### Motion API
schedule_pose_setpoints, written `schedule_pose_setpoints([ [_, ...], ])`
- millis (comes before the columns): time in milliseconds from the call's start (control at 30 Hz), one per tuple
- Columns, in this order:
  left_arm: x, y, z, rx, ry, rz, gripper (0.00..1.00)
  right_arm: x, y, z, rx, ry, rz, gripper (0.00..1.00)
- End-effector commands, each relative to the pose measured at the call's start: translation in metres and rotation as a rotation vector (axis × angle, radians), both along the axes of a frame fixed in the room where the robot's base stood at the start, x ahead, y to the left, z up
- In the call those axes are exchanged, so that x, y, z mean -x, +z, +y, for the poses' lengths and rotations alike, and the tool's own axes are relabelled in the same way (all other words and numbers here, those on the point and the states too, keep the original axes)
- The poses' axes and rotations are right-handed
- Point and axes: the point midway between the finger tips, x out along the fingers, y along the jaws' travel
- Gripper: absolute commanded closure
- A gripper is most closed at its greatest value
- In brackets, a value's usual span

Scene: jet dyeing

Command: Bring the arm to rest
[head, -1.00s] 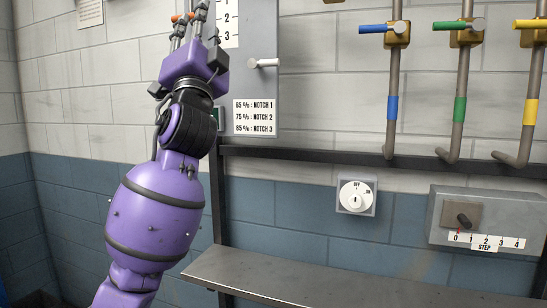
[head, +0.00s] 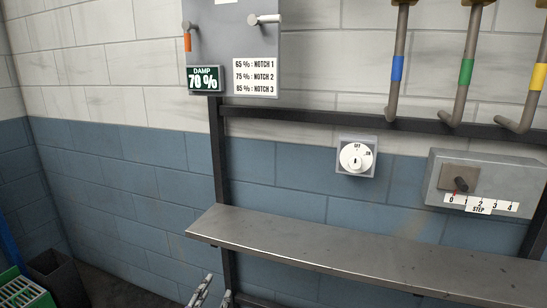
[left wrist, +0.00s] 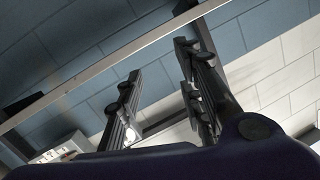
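My left gripper (head: 213,294) shows only as metal finger parts at the bottom edge of the head view, in front of the wall below the metal shelf. The rest of my left arm is out of that view. In the left wrist view the same gripper (left wrist: 158,64) has its two dark fingers apart, with nothing between them. It is open and clear of the panel. My right gripper is in neither view.
A metal shelf (head: 330,250) crosses the lower middle. Above it are a rotary switch (head: 356,157), a step selector box (head: 480,187), a damp display (head: 206,80) seeming to read 70 %, and a notch panel (head: 232,30). A dark bin (head: 58,277) stands lower left.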

Motion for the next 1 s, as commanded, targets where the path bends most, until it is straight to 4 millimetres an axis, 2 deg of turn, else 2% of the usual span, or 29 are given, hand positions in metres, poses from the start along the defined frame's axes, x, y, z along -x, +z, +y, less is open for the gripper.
schedule_pose_setpoints([
  [33, 0.028, -0.033, 0.005, 0.031, 0.014, 0.067, 0.66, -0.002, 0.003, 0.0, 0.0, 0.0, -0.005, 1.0],
  [100, 0.066, -0.072, 0.011, 0.072, 0.032, 0.147, 0.66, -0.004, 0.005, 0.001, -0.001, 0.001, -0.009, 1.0],
  [167, 0.1, -0.103, 0.015, 0.105, 0.052, 0.216, 0.66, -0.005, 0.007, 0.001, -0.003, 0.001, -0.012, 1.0],
  [300, 0.186, -0.165, 0.025, 0.162, 0.107, 0.375, 0.66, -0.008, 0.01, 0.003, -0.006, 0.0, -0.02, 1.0],
  [400, 0.249, -0.2, 0.032, 0.187, 0.152, 0.481, 0.66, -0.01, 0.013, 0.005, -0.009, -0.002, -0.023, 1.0],
  [500, 0.303, -0.225, 0.039, 0.193, 0.191, 0.568, 0.66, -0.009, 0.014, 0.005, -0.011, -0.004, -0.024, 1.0],
  [600, 0.342, -0.24, 0.043, 0.196, 0.219, 0.628, 0.66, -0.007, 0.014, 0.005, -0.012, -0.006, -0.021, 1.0],
  [700, 0.364, -0.247, 0.047, 0.195, 0.235, 0.662, 0.66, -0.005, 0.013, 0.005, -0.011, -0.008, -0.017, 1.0],
  [767, 0.371, -0.249, 0.048, 0.193, 0.24, 0.671, 0.66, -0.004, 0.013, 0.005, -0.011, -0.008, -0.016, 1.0],
  [1000, 0.373, -0.25, 0.049, 0.192, 0.241, 0.676, 0.66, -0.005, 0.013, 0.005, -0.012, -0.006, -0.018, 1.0],
])
